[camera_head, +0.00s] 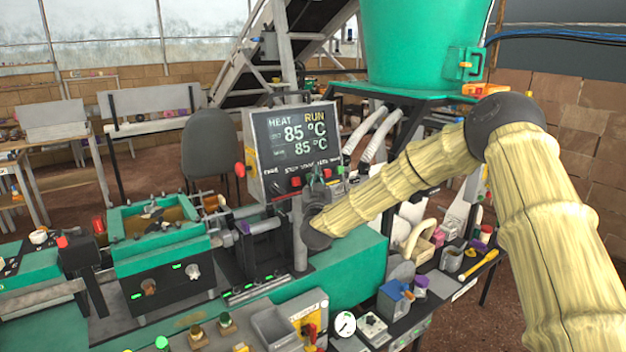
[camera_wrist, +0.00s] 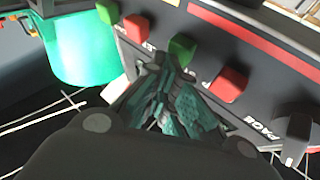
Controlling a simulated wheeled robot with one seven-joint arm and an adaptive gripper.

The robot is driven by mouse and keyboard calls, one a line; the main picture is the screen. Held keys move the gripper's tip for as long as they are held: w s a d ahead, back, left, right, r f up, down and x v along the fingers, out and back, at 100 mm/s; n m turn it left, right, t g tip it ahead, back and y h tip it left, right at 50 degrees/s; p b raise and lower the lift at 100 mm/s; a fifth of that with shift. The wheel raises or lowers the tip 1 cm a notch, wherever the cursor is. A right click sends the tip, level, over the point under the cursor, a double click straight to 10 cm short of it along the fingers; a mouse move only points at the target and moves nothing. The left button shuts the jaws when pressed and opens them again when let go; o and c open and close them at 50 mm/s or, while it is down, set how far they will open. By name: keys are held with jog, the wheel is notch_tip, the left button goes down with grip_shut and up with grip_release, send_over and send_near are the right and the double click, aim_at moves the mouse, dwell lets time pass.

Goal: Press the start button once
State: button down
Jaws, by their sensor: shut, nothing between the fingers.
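The control box (camera_head: 290,143) stands behind the green machine, its screen reading HEAT, RUN and 85 °C. A row of buttons and a dark knob runs below the screen.
A red knob (camera_head: 239,169) sticks out at the box's left side. The green machine (camera_head: 345,262) lies below my arm. Pale hoses (camera_head: 375,135) run close to the box's right. A cluttered bench (camera_head: 440,280) stands at the right.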

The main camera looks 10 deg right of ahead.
jog(key=shift+s, duration=0.1)
dwell(0.3)
jog(key=shift+s+d+r, duration=0.2)
jog(key=shift+s+d, duration=0.1)
jog(key=shift+s, duration=0.45)
jog(key=shift+s+d+r, duration=0.2)
jog(key=shift+s+d, duration=0.1)
jog(key=shift+s, duration=0.45)
jog(key=shift+s+d+r, duration=0.2)
jog(key=shift+s+d, duration=0.05)
jog(key=shift+s, duration=0.5)
jog(key=shift+s+d+r, duration=0.2)
jog(key=shift+s+d, duration=0.1)
jog(key=shift+s, duration=0.45)
